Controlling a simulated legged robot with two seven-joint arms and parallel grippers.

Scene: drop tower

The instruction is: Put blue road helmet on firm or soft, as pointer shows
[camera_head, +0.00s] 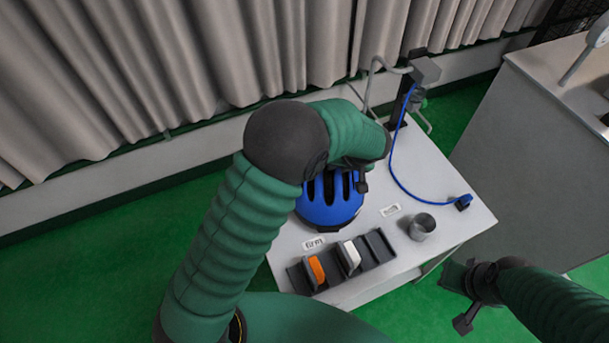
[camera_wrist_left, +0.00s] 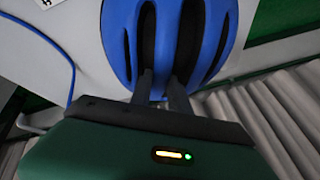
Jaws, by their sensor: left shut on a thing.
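The blue road helmet (camera_head: 325,208), with dark vent slots, shows on or just above the white table, partly behind my left arm. My left gripper (camera_head: 355,180) is at its top. In the left wrist view the fingers (camera_wrist_left: 162,88) are shut on a rib of the helmet (camera_wrist_left: 118,35), reaching in at its vents. A label reading "firm" (camera_head: 313,243) lies in front of the helmet. A second label (camera_head: 390,210) to its right is too small to read. No pointer can be made out. My right gripper (camera_head: 462,300) is beyond the table's front right edge; its jaw opening is unclear.
A dark slotted tray (camera_head: 378,246) at the table's front holds an orange block (camera_head: 316,269) and a white block (camera_head: 350,255). A metal cup (camera_head: 422,227) stands to its right. A blue cable (camera_head: 400,180) runs from the post (camera_head: 402,105) to a plug (camera_head: 463,202).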

